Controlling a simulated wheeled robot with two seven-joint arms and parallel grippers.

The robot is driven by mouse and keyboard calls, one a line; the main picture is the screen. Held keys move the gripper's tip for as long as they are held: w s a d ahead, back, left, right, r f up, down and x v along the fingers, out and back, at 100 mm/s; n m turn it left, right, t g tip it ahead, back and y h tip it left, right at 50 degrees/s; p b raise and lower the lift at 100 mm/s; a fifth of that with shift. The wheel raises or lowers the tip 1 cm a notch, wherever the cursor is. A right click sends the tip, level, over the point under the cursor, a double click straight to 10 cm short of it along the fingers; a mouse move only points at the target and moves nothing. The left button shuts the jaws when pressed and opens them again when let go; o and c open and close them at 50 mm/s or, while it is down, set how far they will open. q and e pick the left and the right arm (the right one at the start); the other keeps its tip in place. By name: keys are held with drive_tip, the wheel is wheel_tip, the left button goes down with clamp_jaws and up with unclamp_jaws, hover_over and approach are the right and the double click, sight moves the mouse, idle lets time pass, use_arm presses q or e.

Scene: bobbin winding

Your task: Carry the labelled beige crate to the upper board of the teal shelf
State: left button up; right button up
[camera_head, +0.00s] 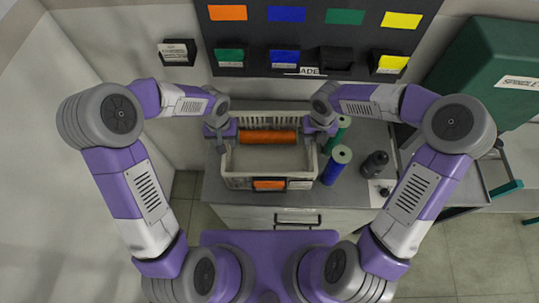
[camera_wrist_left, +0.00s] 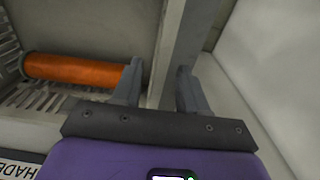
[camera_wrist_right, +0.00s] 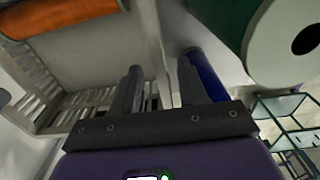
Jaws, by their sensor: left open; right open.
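The beige crate (camera_head: 265,159) stands on the grey counter, with an orange tag and a white label on its front wall. An orange spool (camera_head: 267,137) lies inside at the back. My left gripper (camera_head: 226,146) is open at the crate's left wall, which shows between its fingers in the left wrist view (camera_wrist_left: 158,88). My right gripper (camera_head: 315,146) is open at the right wall, which also shows between its fingers in the right wrist view (camera_wrist_right: 160,88). Finger contact cannot be told. Part of the teal shelf (camera_wrist_right: 290,138) shows in the right wrist view; its upper board is unclear.
Close right of the crate stand a blue spool (camera_head: 337,166) and a green spool (camera_head: 342,123). A dark bottle (camera_head: 375,164) is further right on the counter (camera_head: 310,212). A green labelled box (camera_head: 487,72) is at the right. A dark board with coloured cards (camera_head: 315,40) hangs behind.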

sight(313, 146)
drive_tip(key=shift+f, duration=2.3)
use_arm(q)
wheel_tip(313, 146, down, 5)
drive_tip(key=shift+r, duration=0.2)
clamp_jaws()
use_arm(e)
clamp_jaws()
